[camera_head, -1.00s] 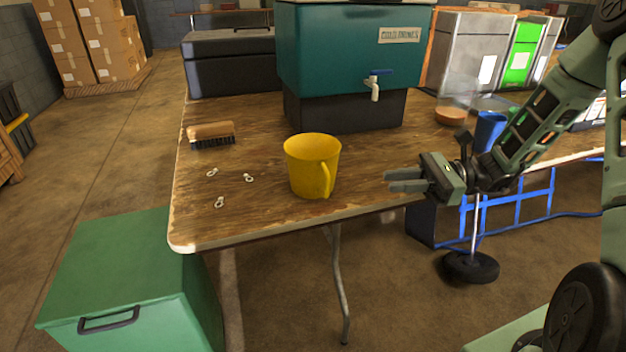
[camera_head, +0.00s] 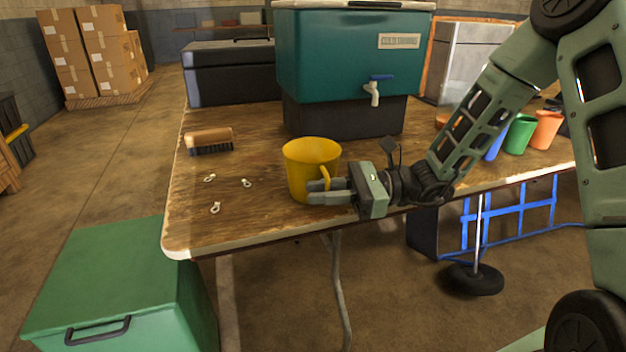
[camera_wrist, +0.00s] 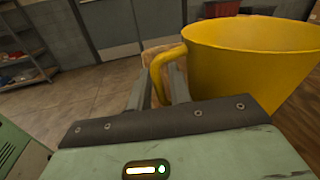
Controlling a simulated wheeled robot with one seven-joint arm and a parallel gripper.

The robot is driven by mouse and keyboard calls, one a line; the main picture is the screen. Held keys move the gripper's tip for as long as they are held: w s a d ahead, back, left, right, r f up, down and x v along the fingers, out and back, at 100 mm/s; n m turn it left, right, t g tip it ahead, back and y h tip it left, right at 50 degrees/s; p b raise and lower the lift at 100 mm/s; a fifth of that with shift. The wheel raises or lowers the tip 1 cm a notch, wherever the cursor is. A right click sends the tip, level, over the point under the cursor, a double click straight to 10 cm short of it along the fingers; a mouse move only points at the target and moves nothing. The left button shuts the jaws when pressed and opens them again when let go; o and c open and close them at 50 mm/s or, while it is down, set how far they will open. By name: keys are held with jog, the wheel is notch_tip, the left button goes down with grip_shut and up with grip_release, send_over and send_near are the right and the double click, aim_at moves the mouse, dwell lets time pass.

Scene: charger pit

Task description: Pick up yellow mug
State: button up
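The yellow mug (camera_head: 308,168) stands upright near the front edge of the wooden table, with its handle on the side toward my gripper. My gripper (camera_head: 322,190) reaches in from the right at the mug's handle. In the wrist view, the mug (camera_wrist: 250,65) fills the upper right and its handle loops down to the left. There the two fingers of my gripper (camera_wrist: 160,80) stand apart on either side of the handle. I cannot see clear contact between the fingers and the handle.
The wooden table (camera_head: 250,215) also holds a brush (camera_head: 209,140), several small metal pieces left of the mug, and a teal drink cooler (camera_head: 345,60) behind it. Blue, green and orange cups (camera_head: 545,130) stand at the right. A green box (camera_head: 110,280) is on the floor at front left.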

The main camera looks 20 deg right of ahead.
jog(key=shift+a, duration=0.55)
jog(key=shift+w, duration=0.1)
grip_shut()
jog(key=shift+r, duration=0.1)
